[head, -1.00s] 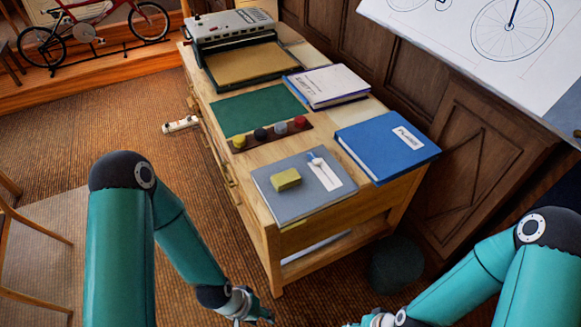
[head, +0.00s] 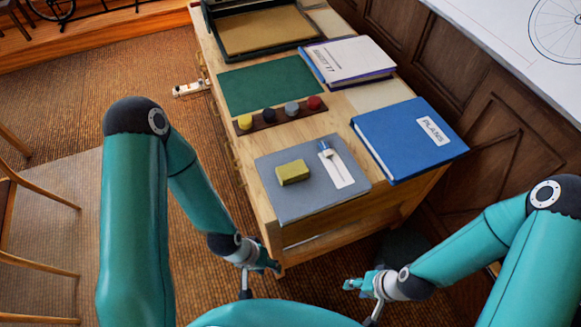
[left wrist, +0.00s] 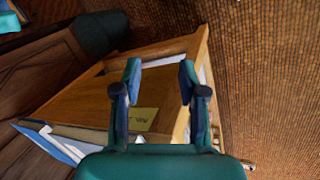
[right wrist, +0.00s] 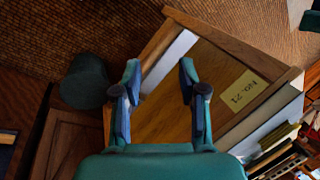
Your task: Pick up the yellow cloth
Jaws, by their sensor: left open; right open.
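The yellow cloth (head: 293,172) is a small block-like folded piece. It lies on a grey board (head: 275,203) at the near end of the wooden cabinet, left of a white card with a small blue-and-white item. My left gripper (head: 268,267) is open and empty, below the cabinet's near edge and apart from the cloth. My right gripper (head: 354,285) is open and empty, farther right and also low in front of the cabinet. Both wrist views show the spread fingers, left (left wrist: 160,70) and right (right wrist: 160,70), facing the cabinet's end panel.
A blue binder (head: 400,130) lies right of the board. Paint pots on a strip (head: 262,123), a green mat (head: 240,88) and a white-covered book (head: 345,58) lie behind. A yellow label (right wrist: 241,90) is on the cabinet's end. Chairs stand at left.

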